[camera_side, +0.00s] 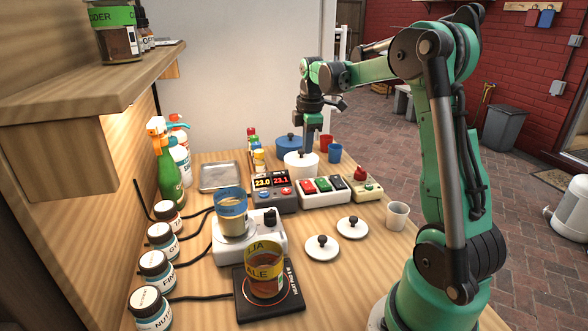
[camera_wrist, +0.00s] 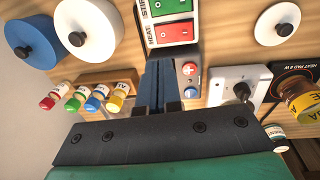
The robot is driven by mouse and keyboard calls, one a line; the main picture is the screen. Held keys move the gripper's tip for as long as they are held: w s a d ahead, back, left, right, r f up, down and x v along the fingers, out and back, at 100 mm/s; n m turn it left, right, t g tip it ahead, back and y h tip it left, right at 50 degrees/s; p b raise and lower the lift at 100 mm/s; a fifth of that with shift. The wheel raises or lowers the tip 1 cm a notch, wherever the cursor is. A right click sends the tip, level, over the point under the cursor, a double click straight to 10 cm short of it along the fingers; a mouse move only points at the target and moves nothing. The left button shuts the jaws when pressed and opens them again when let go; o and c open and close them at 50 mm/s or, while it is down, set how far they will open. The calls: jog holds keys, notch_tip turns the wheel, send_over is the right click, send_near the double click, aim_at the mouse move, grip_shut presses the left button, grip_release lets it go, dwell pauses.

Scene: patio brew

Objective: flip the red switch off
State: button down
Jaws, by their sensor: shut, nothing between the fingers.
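The red switch (camera_side: 308,186) is a rocker on a white switch box (camera_side: 325,198), beside a green rocker (camera_side: 323,184). In the wrist view the red switch (camera_wrist: 173,32) lies just beyond my fingertips, near the label HEAT, with the green rocker (camera_wrist: 168,7) behind it. My gripper (camera_side: 309,147) points down and is shut and empty. In the side view it appears over the white lidded pot (camera_side: 300,165), apart from the switch box. Its blue fingers also show in the wrist view (camera_wrist: 158,66). Which way the red rocker is tilted is too small to tell.
A display controller (camera_side: 272,196) stands left of the switch box, and a box with a red knob (camera_side: 361,174) stands right of it. A blue pot (camera_side: 288,144) is behind. Two loose lids (camera_side: 322,250) and a cup (camera_side: 397,215) lie toward the front right.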

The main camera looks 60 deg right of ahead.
jog(key=r, duration=0.6)
jog(key=shift+w+d, duration=0.25)
jog(key=a+m+t, duration=0.3)
jog(key=a+m, duration=0.1)
jog(key=a, duration=1)
jog(key=s+a+f+m+t+y, duration=0.1)
jog(key=s+a+f+m+t, duration=0.2)
jog(key=a, duration=0.8)
notch_tip(320, 180, down, 3)
jog(key=s+m, duration=0.2)
jog(key=s, duration=0.1)
jog(key=shift+a+r, duration=0.2)
jog(key=shift+a, duration=0.1)
